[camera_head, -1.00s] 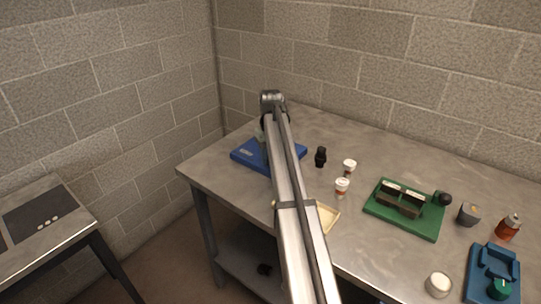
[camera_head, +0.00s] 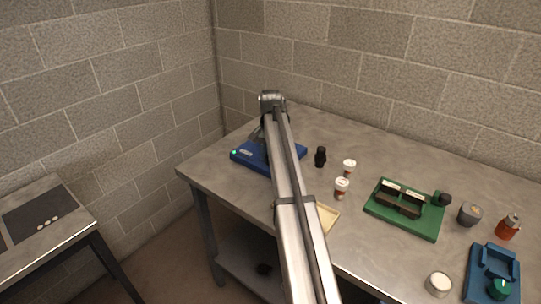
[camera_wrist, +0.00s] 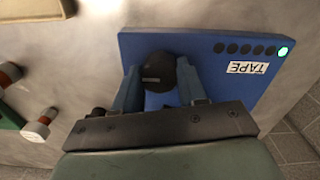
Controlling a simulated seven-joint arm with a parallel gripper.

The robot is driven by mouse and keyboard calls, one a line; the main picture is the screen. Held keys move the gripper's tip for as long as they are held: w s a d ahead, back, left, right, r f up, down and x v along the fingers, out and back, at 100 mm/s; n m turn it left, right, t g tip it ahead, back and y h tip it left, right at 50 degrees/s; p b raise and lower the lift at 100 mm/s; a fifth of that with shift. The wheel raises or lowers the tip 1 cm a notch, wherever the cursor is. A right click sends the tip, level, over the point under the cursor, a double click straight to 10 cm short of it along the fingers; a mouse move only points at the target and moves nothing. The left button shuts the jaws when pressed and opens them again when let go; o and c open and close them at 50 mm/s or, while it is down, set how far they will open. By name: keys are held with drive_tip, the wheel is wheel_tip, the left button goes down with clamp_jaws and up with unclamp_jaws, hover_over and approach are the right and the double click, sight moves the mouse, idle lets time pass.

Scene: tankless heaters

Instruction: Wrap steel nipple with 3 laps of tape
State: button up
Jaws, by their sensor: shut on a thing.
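The blue tape station (camera_wrist: 210,75) lies on the bench under my gripper, and its "TAPE" label (camera_wrist: 247,67) shows in the wrist view. A row of several round lamps (camera_wrist: 245,50) runs along its edge. The end lamp (camera_wrist: 283,51) glows cyan-green; the others are dark. My gripper (camera_wrist: 158,72) is shut on a dark round piece (camera_wrist: 157,70) over the station. I cannot tell whether this piece is a knob or part of the nipple. In the head view the station (camera_head: 245,157) is partly hidden behind my arm. No steel nipple or tape is clearly distinguishable.
Right of the station stand a black fitting (camera_head: 320,157) and two white-and-brown pieces (camera_head: 342,188). A tan tray (camera_head: 328,217) is partly behind my arm. Farther right are a green fixture (camera_head: 403,225), a grey piece (camera_head: 469,214), a red bottle (camera_head: 508,228) and a blue holder (camera_head: 493,268).

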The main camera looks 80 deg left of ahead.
drive_tip(key=shift+m, duration=0.6)
drive_tip(key=o, duration=1.1)
drive_tip(key=shift+c, duration=0.2)
wheel_tip(320, 180, up, 14)
drive_tip(key=shift+f, duration=0.1)
idle(0.4)
